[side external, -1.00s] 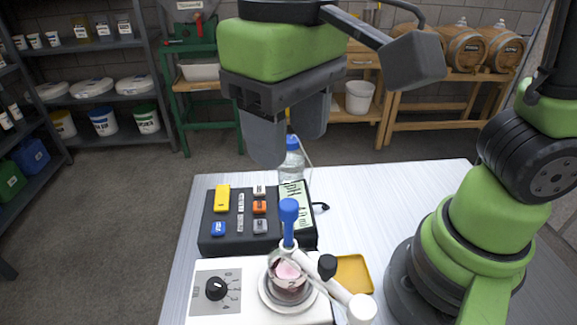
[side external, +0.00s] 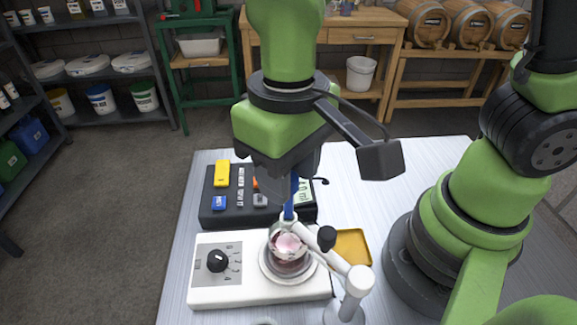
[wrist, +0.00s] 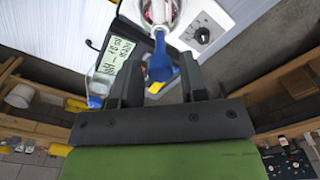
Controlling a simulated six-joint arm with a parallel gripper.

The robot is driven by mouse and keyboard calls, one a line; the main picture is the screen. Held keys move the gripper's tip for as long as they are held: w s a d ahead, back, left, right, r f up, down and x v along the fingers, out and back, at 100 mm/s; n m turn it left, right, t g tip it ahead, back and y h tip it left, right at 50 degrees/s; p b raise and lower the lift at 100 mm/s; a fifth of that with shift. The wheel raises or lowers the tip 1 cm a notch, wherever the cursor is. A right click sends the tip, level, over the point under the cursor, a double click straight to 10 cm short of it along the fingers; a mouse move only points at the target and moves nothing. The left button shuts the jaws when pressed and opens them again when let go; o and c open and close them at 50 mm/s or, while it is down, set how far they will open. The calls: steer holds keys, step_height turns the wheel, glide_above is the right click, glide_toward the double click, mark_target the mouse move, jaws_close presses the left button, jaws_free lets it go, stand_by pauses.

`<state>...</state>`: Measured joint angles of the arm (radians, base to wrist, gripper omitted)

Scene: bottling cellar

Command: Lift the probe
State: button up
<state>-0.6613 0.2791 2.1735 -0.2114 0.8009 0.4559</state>
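The probe (side external: 289,214) stands upright with its blue handle above a clamp ring. Its lower end goes into a glass flask of pink liquid (side external: 288,246) on the white stirrer plate (side external: 216,293). My gripper (side external: 291,183) is pointed down over the probe, with its fingers on either side of the blue handle. In the wrist view the blue handle (wrist: 160,66) shows between the two open fingertips (wrist: 160,82), with gaps beside it. The handle's upper part is partly hidden by the fingers in the side view.
A clamp arm with a black knob (side external: 327,238) and a white post (side external: 359,279) stands right of the flask. A black meter box (side external: 208,208) is behind the stirrer. A yellow tray (side external: 353,248) lies to the right. A clear bottle (wrist: 97,88) stands near the meter.

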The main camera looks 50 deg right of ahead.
jaws_close()
steer(key=shift+r, duration=0.15)
steer(key=shift+o, duration=1.6)
jaws_free()
step_height(320, 180, up, 10)
